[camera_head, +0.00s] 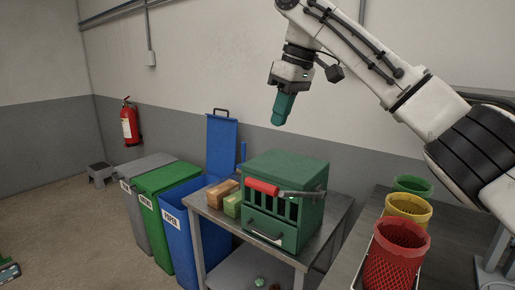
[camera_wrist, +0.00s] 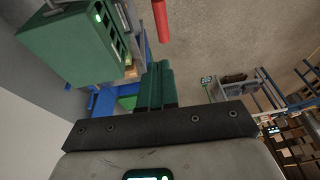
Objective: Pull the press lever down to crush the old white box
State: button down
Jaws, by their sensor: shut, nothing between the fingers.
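The green press (camera_head: 285,205) stands on a metal table, with dark slots in its front and a handle low on it. Its lever (camera_head: 262,187) has a red grip and a grey arm, and lies about level across the front. The red grip also shows in the wrist view (camera_wrist: 161,20), beside the press (camera_wrist: 75,45). I cannot make out a white box; the inside of the press is too dark to tell. My gripper (camera_head: 281,118) is shut and empty, pointing down in the air above the press, apart from the lever. Its green fingers show together in the wrist view (camera_wrist: 156,85).
Brown (camera_head: 221,193) and light green (camera_head: 233,204) blocks lie left of the press on the table (camera_head: 327,222). Grey, green and blue bins (camera_head: 184,241) stand left, the blue lid (camera_head: 222,145) raised. Red (camera_head: 396,260), yellow and green baskets stand on the right counter.

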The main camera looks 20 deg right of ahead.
jog(key=x, duration=1.2)
jog(key=shift+s+d+f, duration=0.15)
jog(key=shift+s+f, duration=0.05)
jog(key=shift+s, duration=0.1)
jog(key=shift+f, duration=0.75)
jog(key=shift+s+a+f, duration=0.1)
jog(key=shift+a, duration=0.1)
